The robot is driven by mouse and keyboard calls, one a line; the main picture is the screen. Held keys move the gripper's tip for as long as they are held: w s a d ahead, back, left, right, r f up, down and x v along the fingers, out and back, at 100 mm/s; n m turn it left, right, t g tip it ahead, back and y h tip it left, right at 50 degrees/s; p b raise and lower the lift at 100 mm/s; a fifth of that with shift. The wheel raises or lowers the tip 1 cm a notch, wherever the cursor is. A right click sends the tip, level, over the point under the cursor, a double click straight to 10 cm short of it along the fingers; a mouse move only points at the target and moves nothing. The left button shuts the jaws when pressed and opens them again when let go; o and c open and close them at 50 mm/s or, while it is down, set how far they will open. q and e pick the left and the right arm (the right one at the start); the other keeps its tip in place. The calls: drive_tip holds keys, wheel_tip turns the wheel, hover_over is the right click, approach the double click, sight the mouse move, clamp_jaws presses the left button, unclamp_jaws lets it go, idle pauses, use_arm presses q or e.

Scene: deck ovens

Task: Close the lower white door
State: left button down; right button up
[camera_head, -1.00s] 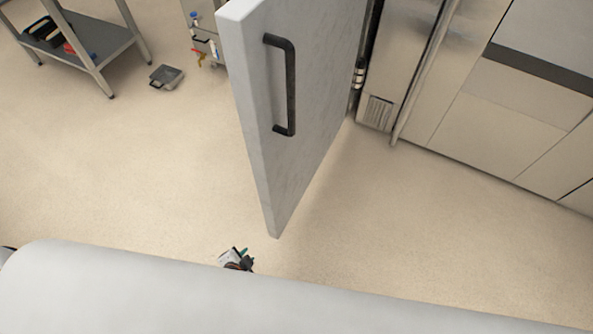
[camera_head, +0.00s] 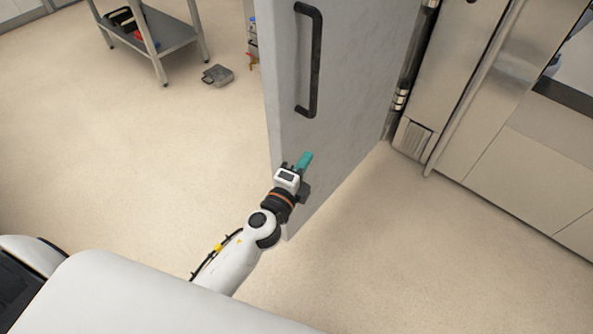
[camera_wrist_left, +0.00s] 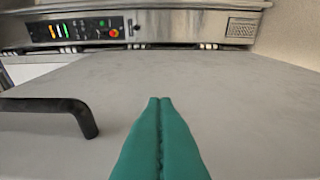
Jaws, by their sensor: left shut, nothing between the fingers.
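The white door (camera_head: 350,90) stands open in the head view, swung out from the steel front on its right. Its black bar handle (camera_head: 314,62) is on the face turned to me. My left gripper (camera_head: 305,160) is shut and empty, in front of the door's lower part and below the handle. In the left wrist view its green fingertips (camera_wrist_left: 160,105) are pressed together before the pale door face (camera_wrist_left: 235,100), with the handle (camera_wrist_left: 50,106) to their left. I cannot tell whether the fingers touch the door. My right gripper is not in view.
Steel oven fronts (camera_head: 510,130) stand on the right. A grey shelf table (camera_head: 165,35) is at the upper left, with a small grey tray (camera_head: 218,75) on the floor near it. A control panel (camera_wrist_left: 75,30) shows in the wrist view.

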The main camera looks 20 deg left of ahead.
sight(297, 143)
use_arm(q)
drive_tip(key=shift+w+a, duration=0.55)
drive_tip(key=shift+w, duration=0.3)
drive_tip(key=shift+w+a, duration=0.55)
drive_tip(key=shift+w, duration=0.35)
drive_tip(key=shift+w+a, duration=0.55)
drive_tip(key=shift+w, duration=0.3)
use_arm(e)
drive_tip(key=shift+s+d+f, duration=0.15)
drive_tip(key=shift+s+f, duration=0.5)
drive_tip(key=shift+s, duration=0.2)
use_arm(q)
drive_tip(key=shift+a, duration=0.15)
